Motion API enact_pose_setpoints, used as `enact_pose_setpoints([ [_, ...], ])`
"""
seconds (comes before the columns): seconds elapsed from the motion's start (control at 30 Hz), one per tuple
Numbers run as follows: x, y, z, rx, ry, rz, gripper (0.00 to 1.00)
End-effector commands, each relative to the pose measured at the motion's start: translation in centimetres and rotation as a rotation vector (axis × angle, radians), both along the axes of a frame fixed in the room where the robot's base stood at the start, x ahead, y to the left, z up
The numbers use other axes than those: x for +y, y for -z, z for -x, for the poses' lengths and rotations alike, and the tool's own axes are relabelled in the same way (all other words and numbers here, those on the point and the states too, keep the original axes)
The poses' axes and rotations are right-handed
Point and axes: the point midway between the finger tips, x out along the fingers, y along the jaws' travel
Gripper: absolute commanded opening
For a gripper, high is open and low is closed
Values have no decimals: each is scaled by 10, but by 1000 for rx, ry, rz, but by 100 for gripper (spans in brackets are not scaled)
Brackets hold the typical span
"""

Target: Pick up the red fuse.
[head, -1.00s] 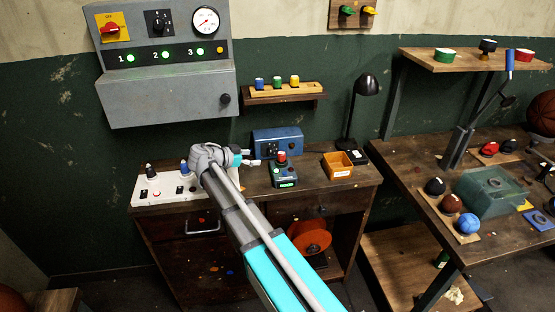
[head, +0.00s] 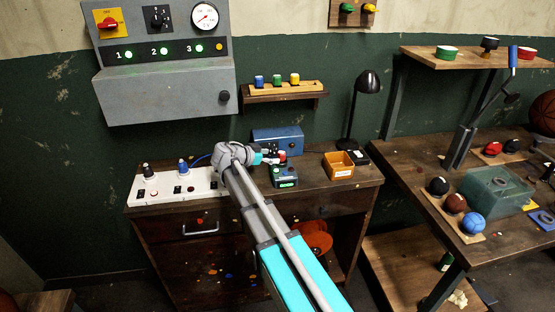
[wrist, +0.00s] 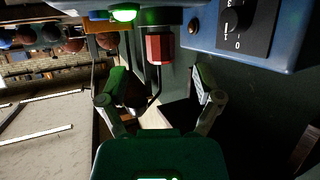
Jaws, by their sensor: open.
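The red fuse (head: 282,155) stands on top of a small dark teal device (head: 285,177) with a green-lit front, on the wooden cabinet. In the wrist view the fuse (wrist: 159,47) is a red faceted piece. My gripper (head: 270,155) is at the fuse's left side in the head view, and its fingers are partly hidden there. In the wrist view my gripper (wrist: 160,78) is open, with one finger on each side of the line to the fuse. The fuse shows just past the fingertips, centred on the gap. No contact shows.
A blue box (head: 278,139) stands close behind, with a knob panel near one finger in the wrist view. An orange bin (head: 340,165) and a black lamp (head: 366,85) are to the right. A white switch panel (head: 178,187) is to the left.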

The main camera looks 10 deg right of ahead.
Motion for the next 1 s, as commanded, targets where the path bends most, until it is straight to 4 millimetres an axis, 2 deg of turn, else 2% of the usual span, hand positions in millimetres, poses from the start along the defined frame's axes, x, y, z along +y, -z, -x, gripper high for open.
enact_pose_setpoints([
  [0.23,-6,3,-3,0,1,0,83],
  [0.63,-40,16,-20,0,0,0,83],
  [1.0,-43,16,-21,0,-2,0,83],
])
